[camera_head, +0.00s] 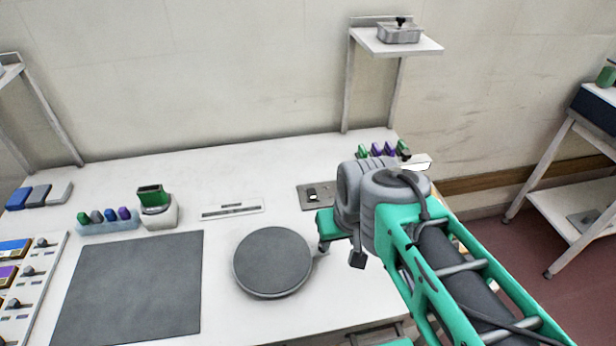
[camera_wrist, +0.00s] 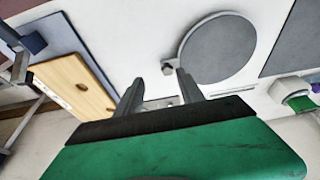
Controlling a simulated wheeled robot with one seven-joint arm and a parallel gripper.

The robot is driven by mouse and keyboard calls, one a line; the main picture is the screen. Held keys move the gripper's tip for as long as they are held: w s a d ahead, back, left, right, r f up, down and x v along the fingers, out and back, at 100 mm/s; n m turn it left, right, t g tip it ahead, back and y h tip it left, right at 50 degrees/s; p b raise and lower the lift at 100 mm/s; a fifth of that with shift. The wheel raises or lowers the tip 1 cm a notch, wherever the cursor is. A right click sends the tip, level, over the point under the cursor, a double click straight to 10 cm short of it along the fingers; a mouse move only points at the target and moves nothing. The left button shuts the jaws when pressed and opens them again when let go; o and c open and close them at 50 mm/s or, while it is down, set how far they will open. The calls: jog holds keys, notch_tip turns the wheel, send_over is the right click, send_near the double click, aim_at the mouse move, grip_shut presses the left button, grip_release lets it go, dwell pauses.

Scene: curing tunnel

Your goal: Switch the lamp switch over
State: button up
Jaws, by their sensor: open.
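The lamp switch (camera_head: 313,194) looks like a small dark rocker on a grey metal plate, on the white bench just left of my arm in the head view. Which way the rocker is tipped is too small to tell. My gripper (camera_wrist: 158,90) is open, with nothing between its two grey fingers in the wrist view. A sliver of a grey plate (camera_wrist: 173,101), apparently the switch plate, shows between the fingers near the green gripper body. The rest of it is hidden there. In the head view my gripper's fingers are mostly hidden; its green body is in front of the plate.
A round grey disc (camera_head: 272,261) with a small knob lies close to my gripper. A dark mat (camera_head: 132,287) and a slotted strip (camera_head: 232,210) lie to the left. Several coloured pieces stand behind my arm. A shelf (camera_head: 394,42) rises at the back. Bare bench lies around the strip.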

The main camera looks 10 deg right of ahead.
jog(key=w+p, duration=0.1)
jog(key=w, duration=1)
jog(key=p, duration=0.2)
send_near(312, 195)
jog(key=shift+t, duration=0.4)
jog(key=x, duration=0.4)
jog(key=p+x, duration=0.1)
jog(key=x, duration=0.2)
jog(key=shift+s+d+f, duration=0.1)
jog(key=shift+s+f, duration=0.1)
jog(key=shift+s, duration=0.05)
jog(key=shift+c, duration=0.2)
grip_shut()
